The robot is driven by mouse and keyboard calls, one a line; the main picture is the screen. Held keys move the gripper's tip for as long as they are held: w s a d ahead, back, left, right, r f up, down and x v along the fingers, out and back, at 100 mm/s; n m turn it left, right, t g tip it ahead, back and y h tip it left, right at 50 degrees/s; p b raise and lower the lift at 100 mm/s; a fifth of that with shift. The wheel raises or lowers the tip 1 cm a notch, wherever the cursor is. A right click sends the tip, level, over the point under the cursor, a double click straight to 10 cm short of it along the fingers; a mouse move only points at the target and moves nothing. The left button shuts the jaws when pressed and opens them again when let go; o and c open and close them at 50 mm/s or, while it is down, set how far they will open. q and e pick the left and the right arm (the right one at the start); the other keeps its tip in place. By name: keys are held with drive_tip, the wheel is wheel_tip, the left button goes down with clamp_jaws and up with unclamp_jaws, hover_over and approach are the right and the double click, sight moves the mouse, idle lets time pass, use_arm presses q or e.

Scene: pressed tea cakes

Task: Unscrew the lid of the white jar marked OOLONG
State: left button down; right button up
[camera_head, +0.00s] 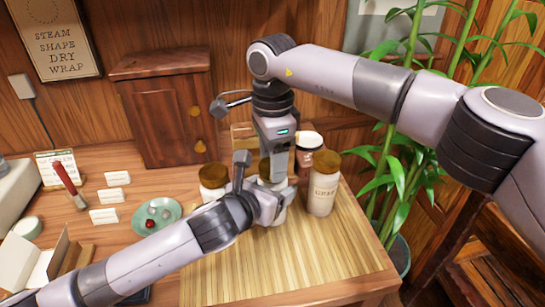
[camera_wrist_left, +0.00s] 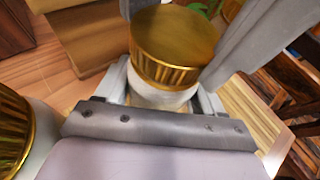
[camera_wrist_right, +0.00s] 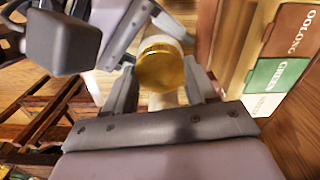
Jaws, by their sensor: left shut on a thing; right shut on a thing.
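A white jar with a gold lid stands in the middle of the slatted mat; its label is hidden, so I cannot read it. Its gold lid (camera_head: 265,167) also shows in the left wrist view (camera_wrist_left: 175,42) and the right wrist view (camera_wrist_right: 160,70). My left gripper (camera_head: 270,203) is shut around the white jar body (camera_wrist_left: 162,97) below the lid. My right gripper (camera_head: 272,158) comes down from above and is shut on the gold lid. Whether the lid is loose from the jar cannot be told.
Gold-lidded white jars stand close on the left (camera_head: 213,182) and right (camera_head: 322,190); the right one has lettering. A green dish (camera_head: 172,214) lies left. The mat's front (camera_head: 290,265) is clear.

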drive_tip(key=n, duration=0.6)
drive_tip(key=shift+n, duration=0.3)
drive_tip(key=n, duration=0.5)
drive_tip(key=shift+r, duration=0.2)
drive_tip(key=shift+r, duration=0.95)
drive_tip(key=shift+r, duration=2)
use_arm(q)
drive_tip(key=shift+c, duration=0.2)
unclamp_jaws()
